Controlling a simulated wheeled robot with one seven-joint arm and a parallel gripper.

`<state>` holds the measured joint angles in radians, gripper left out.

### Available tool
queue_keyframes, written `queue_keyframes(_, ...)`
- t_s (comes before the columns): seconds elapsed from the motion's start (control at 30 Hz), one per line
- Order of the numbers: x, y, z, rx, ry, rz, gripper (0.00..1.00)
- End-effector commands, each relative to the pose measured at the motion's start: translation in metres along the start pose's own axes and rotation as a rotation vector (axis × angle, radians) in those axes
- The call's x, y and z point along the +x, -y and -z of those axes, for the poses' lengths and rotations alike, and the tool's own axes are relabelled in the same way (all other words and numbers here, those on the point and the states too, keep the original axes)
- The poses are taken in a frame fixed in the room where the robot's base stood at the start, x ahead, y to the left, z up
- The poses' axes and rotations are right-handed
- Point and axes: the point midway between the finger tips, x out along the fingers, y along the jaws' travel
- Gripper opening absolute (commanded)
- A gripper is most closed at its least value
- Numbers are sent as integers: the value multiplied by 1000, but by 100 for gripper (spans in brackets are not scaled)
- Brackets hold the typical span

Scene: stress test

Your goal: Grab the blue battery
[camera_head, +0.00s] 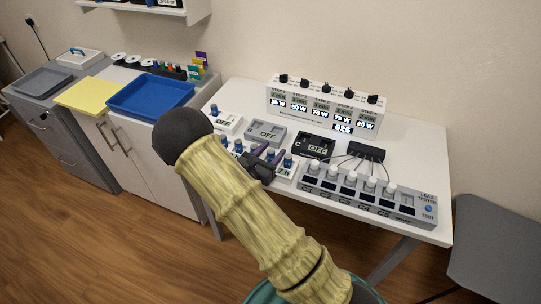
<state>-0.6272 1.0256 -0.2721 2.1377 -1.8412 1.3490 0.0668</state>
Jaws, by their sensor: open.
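Several small blue battery-like cylinders stand in a row at the front left of the white table; one (288,160) is just right of my gripper, and another (238,146) is to its left. One more blue-topped cylinder (214,109) stands farther back on a white box. Which one is the task's battery I cannot tell. My gripper (267,153) is open, dark with purplish fingers, over or beside the row. My arm hides part of the row and its holder. Contact between fingers and a cylinder is too small to tell.
On the white table (420,152) are a grey box (266,133), a black box (315,146), a long tester with white knobs (360,190) and a tall display panel (322,108). A blue tray (150,97) is on the left cabinet. A grey chair (495,245) stands at right.

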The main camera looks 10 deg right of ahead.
Motion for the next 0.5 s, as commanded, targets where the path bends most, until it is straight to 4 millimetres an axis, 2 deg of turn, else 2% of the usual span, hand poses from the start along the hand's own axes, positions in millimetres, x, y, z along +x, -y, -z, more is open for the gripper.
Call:
queue_keyframes(0.4,-1,0,0,0,0,-1,45)
queue_keyframes(0.5,-1,0,0,0,0,-1,28)
